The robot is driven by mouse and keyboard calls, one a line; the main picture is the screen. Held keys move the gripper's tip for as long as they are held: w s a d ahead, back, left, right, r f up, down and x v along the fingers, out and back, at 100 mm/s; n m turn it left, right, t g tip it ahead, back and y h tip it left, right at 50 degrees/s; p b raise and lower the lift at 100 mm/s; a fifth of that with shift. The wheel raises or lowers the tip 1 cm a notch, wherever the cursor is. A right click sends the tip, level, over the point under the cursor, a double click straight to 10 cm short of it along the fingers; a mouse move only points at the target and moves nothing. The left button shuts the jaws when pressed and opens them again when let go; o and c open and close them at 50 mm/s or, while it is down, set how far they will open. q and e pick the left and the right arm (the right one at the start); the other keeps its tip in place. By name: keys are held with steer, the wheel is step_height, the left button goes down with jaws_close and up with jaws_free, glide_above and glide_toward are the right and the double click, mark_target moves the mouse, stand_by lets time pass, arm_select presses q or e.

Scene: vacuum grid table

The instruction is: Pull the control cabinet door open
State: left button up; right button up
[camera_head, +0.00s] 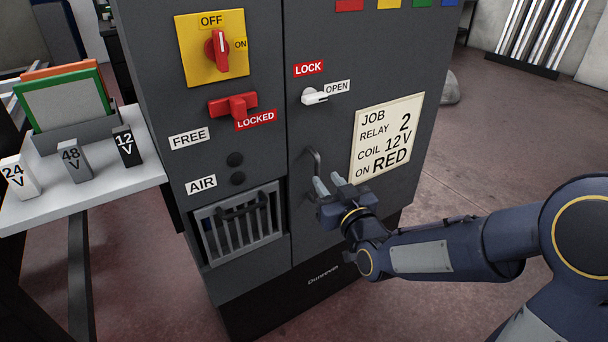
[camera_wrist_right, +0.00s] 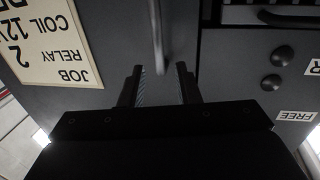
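The control cabinet (camera_head: 270,130) is dark grey, and its right-hand door (camera_head: 390,60) sits flush and shut along the vertical seam. A curved bar handle (camera_head: 315,163) stands out from the door near the seam; it also shows in the right wrist view (camera_wrist_right: 157,35). My right gripper (camera_head: 329,183) is at the handle's lower part. In the right wrist view its two fingers (camera_wrist_right: 160,80) are apart, with the handle's end between or just ahead of the tips. I cannot tell whether they touch it. A white latch knob (camera_head: 314,97) points toward OPEN. My left gripper is not in view.
The left panel has a yellow switch plate (camera_head: 190,50), a red LOCKED lever (camera_head: 233,106) and a vent grille (camera_head: 240,225). A white side table (camera_head: 100,190) with relay blocks stands at the left. The floor (camera_head: 490,130) right of the cabinet is mostly clear.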

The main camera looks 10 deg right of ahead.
mark_target(318, 168)
steer(key=w, duration=0.4)
steer(key=w+a, duration=0.1)
steer(key=w, duration=0.1)
steer(key=shift+w+b, duration=0.3)
steer(key=shift+b, duration=0.05)
jaws_close()
